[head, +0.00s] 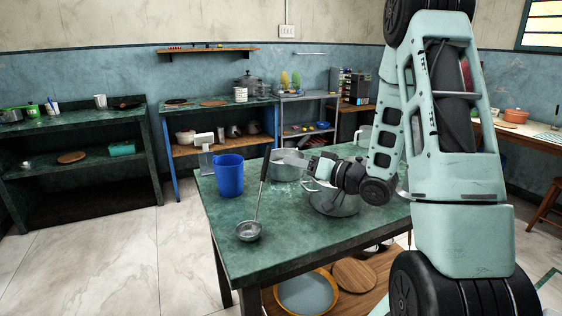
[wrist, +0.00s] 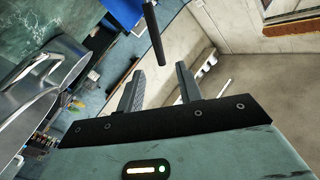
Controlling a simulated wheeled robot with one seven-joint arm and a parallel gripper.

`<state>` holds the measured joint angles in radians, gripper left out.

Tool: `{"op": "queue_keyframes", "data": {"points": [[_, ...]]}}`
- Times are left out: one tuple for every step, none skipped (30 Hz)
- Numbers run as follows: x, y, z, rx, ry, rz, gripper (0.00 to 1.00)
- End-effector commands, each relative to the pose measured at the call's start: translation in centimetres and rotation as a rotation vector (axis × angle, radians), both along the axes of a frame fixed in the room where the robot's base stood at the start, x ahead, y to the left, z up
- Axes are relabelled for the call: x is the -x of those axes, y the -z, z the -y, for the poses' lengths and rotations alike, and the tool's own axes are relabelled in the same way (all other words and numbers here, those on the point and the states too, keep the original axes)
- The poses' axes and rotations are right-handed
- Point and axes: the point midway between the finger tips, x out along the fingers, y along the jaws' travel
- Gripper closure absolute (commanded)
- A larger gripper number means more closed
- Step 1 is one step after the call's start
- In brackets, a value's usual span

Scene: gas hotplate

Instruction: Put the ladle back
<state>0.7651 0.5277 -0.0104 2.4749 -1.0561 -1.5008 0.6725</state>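The ladle (head: 249,231) has a round metal bowl low over the front-left part of the green table, and its long dark handle rises steeply, leaning slightly right. I cannot tell whether the bowl touches the tabletop. My gripper (head: 277,160) reaches in from the right, close to the top of the handle. In the wrist view my gripper (wrist: 160,70) has its two fingers apart. The dark ladle handle (wrist: 153,32) shows at and beyond the fingertips, with its near end between them and visible gaps on both sides. The ladle's bowl is not visible there.
The green table (head: 290,245) holds a blue cup (head: 229,176), a metal pot (head: 287,168) behind, and another metal pot (head: 337,204) under my arm. A wall rail (head: 309,54) and a wooden shelf (head: 207,51) are at the back. Floor left of the table is clear.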

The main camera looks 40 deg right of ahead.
Motion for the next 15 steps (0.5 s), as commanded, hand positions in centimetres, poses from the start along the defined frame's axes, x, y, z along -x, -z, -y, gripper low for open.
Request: {"op": "queue_keyframes", "data": {"points": [[0.7,0.0,0.3,0.001,0.002,0.0,0.64],[1.1,0.0,0.4,0.001,0.003,0.001,0.64],[1.5,0.0,0.5,0.001,0.003,0.001,0.64],[1.7,0.0,0.5,0.001,0.001,0.001,0.64],[1.9,0.0,0.6,0.001,0.001,0.001,0.64],[2.1,0.0,0.6,0.0,0.001,0.001,0.64],[2.2,0.0,0.6,0.0,0.0,0.0,0.64],[2.3,0.0,0.6,0.0,0.0,0.0,0.64],[2.3,0.0,0.7,0.001,-0.001,0.001,0.64],[2.3,0.0,0.7,0.001,-0.001,0.001,0.64],[2.3,0.0,0.6,0.001,-0.001,0.001,0.64],[2.2,0.0,0.5,0.004,-0.002,-0.002,0.64],[2.1,0.0,0.3,0.01,-0.003,-0.006,0.64],[1.8,0.1,0.0,0.021,-0.005,-0.014,0.64],[1.3,0.2,-0.6,0.044,-0.01,-0.032,0.64]]}}
